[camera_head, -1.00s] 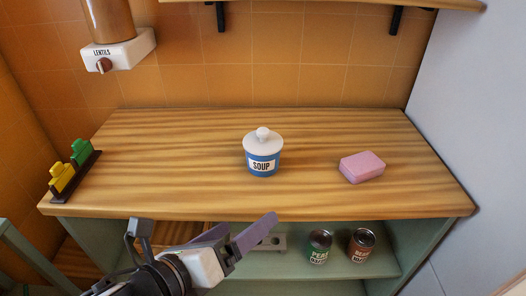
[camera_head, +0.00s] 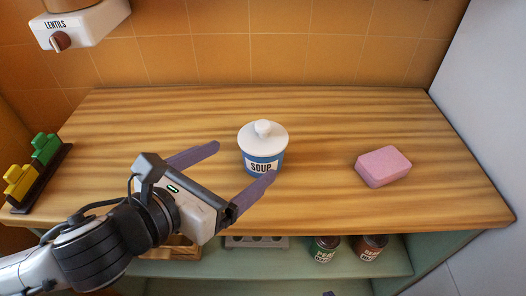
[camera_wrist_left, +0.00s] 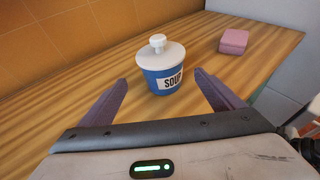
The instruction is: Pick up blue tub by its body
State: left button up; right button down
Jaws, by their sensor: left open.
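The blue tub (camera_head: 262,160) stands upright on the wooden counter, with a white knobbed lid and a white SOUP label. My left gripper (camera_head: 245,162) is open, its two purple fingers pointing toward the tub from the left and front. In the head view the near finger's tip overlaps the tub's lower front edge, and the far finger's tip lies to the left of the tub. In the left wrist view the tub (camera_wrist_left: 165,80) shows beyond and between the open fingers, with nothing held.
A pink block (camera_head: 383,166) lies on the wooden counter (camera_head: 330,110) to the right. A holder with yellow and green pieces (camera_head: 36,165) stands at the left end. A lentils dispenser (camera_head: 80,26) hangs at upper left. Cans (camera_head: 324,249) stand on the shelf below.

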aim_at(249, 158)
pick_arm(q)
jog(key=b, duration=0.2)
jog(key=w+d+f+b, duration=0.1)
jog(key=shift+w+f+b, duration=0.2)
jog(key=shift+f+b, duration=0.05)
jog(key=shift+b, duration=0.15)
jog(key=b+x, duration=0.1)
jog(key=b, duration=0.2)
jog(key=shift+w+d+b, duration=0.25)
jog(key=shift+w+b, duration=0.05)
jog(key=shift+b, duration=0.05)
jog(key=shift+w+d+r, duration=0.1)
jog(key=shift+d, duration=0.05)
jog(key=x, duration=0.4)
jog(key=shift+w+d+b, duration=0.15)
jog(key=shift+d+b, duration=0.1)
jog(key=shift+b, duration=0.15)
jog(key=shift+w+d, duration=0.1)
jog(key=shift+w, duration=0.1)
jog(key=c, duration=1.2)
jog(key=shift+c, duration=1.1)
pick_arm(e)
notch_tip(249, 158, down, 6)
jog(key=a, duration=0.1)
jog(key=shift+w+a, duration=0.3)
